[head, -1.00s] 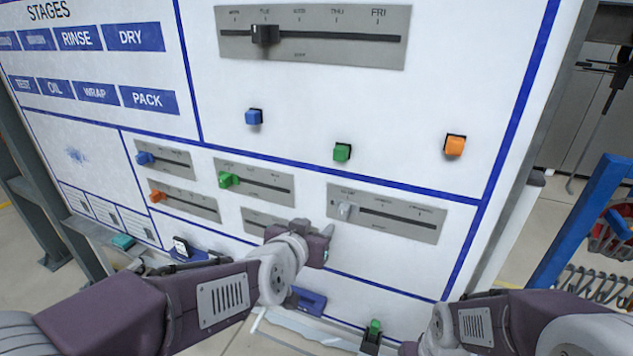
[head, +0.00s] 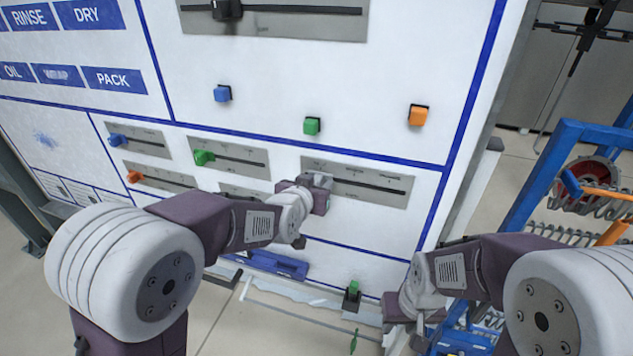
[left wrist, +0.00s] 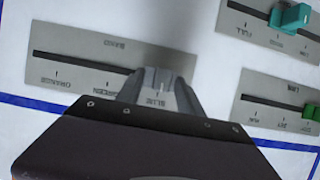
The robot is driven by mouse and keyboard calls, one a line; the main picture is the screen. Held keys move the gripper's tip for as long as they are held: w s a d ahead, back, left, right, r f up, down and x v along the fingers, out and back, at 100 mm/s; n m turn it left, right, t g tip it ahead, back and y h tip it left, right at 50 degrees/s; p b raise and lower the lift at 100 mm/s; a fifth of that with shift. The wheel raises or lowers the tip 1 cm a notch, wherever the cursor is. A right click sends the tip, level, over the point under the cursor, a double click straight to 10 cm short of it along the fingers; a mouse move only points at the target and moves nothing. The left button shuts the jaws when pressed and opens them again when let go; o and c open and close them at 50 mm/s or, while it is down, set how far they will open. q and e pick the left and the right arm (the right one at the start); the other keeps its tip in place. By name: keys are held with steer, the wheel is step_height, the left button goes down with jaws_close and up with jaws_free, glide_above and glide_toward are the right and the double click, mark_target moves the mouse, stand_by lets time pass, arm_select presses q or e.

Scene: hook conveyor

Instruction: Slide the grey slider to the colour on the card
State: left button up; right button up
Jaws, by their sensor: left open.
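The grey slider (left wrist: 160,82) sits on a grey plate with a dark slot, at the BLUE label end; GREEN and ORANGE labels follow along the slot. In the left wrist view the plate (left wrist: 70,62) appears upside down. My left gripper (left wrist: 160,90) is open, with its fingers on either side of the slider knob; I cannot tell whether they touch it. In the head view my left gripper (head: 318,186) covers the left end of the slider plate (head: 375,185). My right gripper (head: 402,310) hangs low at the right; its fingers are not clear. I cannot identify the colour card for certain.
Blue (head: 222,94), green (head: 311,126) and orange (head: 418,116) blocks stick out of the board above. Other sliders, blue (head: 118,140), green (head: 204,158) and orange (head: 134,176), lie left. A small green item (head: 353,287) stands below. A blue rack (head: 545,180) is right.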

arm_select(q)
steer(key=shift+a, duration=0.2)
steer(key=shift+s+d, duration=0.1)
jaws_close()
stand_by(1.1)
